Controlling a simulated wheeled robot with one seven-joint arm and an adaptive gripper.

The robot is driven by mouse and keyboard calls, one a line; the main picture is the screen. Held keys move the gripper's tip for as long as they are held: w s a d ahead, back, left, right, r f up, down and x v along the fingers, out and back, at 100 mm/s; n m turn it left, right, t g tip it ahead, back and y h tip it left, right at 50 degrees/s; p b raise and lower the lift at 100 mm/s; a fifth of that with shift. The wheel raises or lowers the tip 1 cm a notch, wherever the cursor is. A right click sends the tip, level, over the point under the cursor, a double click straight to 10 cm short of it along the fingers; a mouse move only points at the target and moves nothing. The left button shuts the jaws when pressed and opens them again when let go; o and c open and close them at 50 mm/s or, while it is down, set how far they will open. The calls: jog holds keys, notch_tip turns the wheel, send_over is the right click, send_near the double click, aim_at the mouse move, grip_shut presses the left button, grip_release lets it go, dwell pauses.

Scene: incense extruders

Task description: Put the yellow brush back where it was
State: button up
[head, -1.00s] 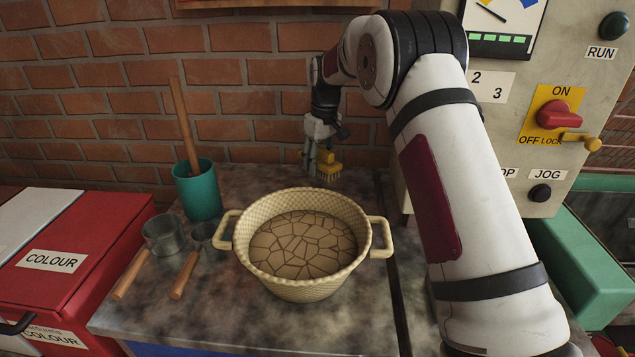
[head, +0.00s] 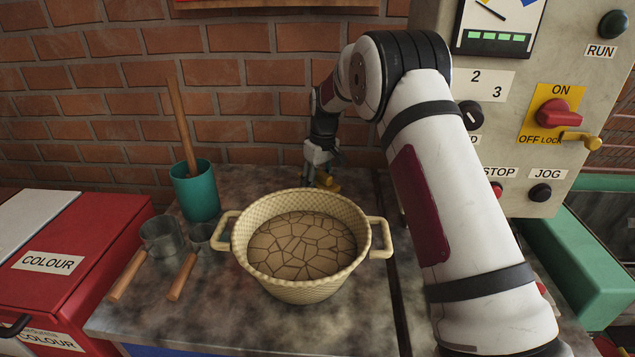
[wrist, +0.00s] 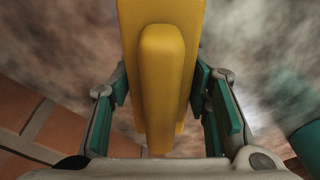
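The yellow brush (head: 327,182) is at the back of the worktop, behind the cream two-handled basket (head: 373,220), whose rim is just in front of it. In the wrist view the brush (wrist: 161,70) fills the middle, its yellow body running between the teal finger pads. My gripper (head: 322,172) is over the brush; in the wrist view the pads of my gripper (wrist: 161,78) lie close against both sides of the yellow body, so it looks shut on it. Whether the brush's underside touches the worktop is hidden.
The basket holds a cracked brown filling. A teal cup (head: 199,200) with a wooden-handled tool stands left, and metal scoops (head: 160,237) lie before it. A brick wall (head: 100,110) closes the back. A control cabinet (head: 555,60) stands right. Bare worktop (head: 262,178) lies left of the brush.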

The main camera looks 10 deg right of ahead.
aim_at(322, 172)
jog(key=shift+o, duration=0.7)
jog(key=r, duration=0.4)
jog(key=s+r, duration=0.1)
jog(key=r, duration=0.3)
jog(key=r+p, duration=0.1)
jog(key=r, duration=0.3)
jog(key=shift+s+d+r, duration=0.2)
jog(key=shift+d+r, duration=0.05)
jog(key=shift+d, duration=0.15)
jog(key=s+r+m, duration=0.1)
jog(key=s+r, duration=0.6)
jog(key=s, duration=0.5)
jog(key=s+r+m, duration=0.2)
jog(key=s+r, duration=0.5)
jog(key=s, duration=0.6)
jog(key=s+f+m, duration=0.1)
jog(key=s+f, duration=0.2)
jog(key=s, duration=1)
jog(key=s+f+m, duration=0.1)
jog(key=s+f, duration=0.3)
jog(key=s, duration=1)
jog(key=shift+a+f+t+h, duration=0.2)
jog(key=shift+a+t+h, duration=0.1)
jog(key=shift+a+h, duration=0.1)
